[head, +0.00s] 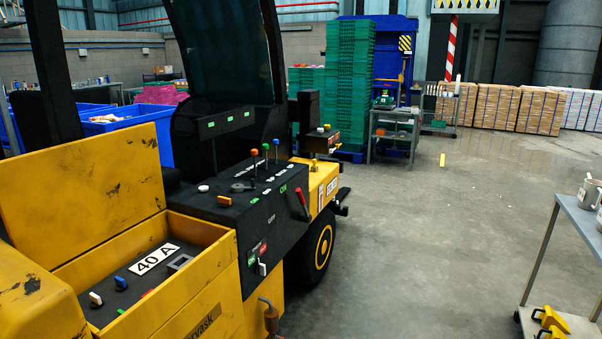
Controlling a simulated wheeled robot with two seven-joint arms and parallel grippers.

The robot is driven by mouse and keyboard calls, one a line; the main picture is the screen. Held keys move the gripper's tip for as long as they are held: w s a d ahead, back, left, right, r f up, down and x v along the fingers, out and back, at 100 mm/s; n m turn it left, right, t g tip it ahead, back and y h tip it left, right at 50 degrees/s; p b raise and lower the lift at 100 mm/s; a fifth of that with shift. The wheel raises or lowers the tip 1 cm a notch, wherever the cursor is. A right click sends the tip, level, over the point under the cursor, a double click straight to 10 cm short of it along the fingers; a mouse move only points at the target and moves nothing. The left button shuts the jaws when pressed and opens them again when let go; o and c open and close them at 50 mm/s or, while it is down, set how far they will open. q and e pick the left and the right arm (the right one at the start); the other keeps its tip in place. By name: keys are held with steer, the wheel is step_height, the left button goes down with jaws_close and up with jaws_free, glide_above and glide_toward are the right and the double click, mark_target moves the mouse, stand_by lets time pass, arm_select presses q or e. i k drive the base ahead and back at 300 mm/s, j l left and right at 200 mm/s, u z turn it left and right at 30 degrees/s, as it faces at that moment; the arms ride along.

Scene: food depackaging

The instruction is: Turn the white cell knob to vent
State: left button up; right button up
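A small knob with a white top (96,298) stands on the dark floor of an open yellow compartment (205,290) in the head view, at lower left. A blue knob (120,283) stands just right of it. Behind them lies a white "40 A" plate (155,259). Another small white knob (203,188) sits on the black control panel above. I cannot tell which of the two white knobs is the cell knob, and I cannot read a vent mark. Neither of my grippers shows.
The compartment's yellow lid (85,195) stands raised. The black panel (240,210) carries an orange knob (224,200), a red lever (301,200) and several coloured-top levers. A grey cart (575,220) stands at right. The concrete floor (430,250) between is mostly clear.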

mark_target(97, 302)
steer(key=u, duration=1.35)
steer(key=i+l, duration=0.1)
steer(key=l, duration=0.25)
steer(key=i+l, duration=0.1)
steer(key=l, duration=0.3)
steer(key=i+l+z, duration=0.1)
steer(key=l, duration=0.25)
steer(key=i+l, duration=0.15)
steer(key=l, duration=0.2)
steer(key=i+l, duration=0.15)
steer(key=l, duration=0.2)
steer(key=z, duration=0.05)
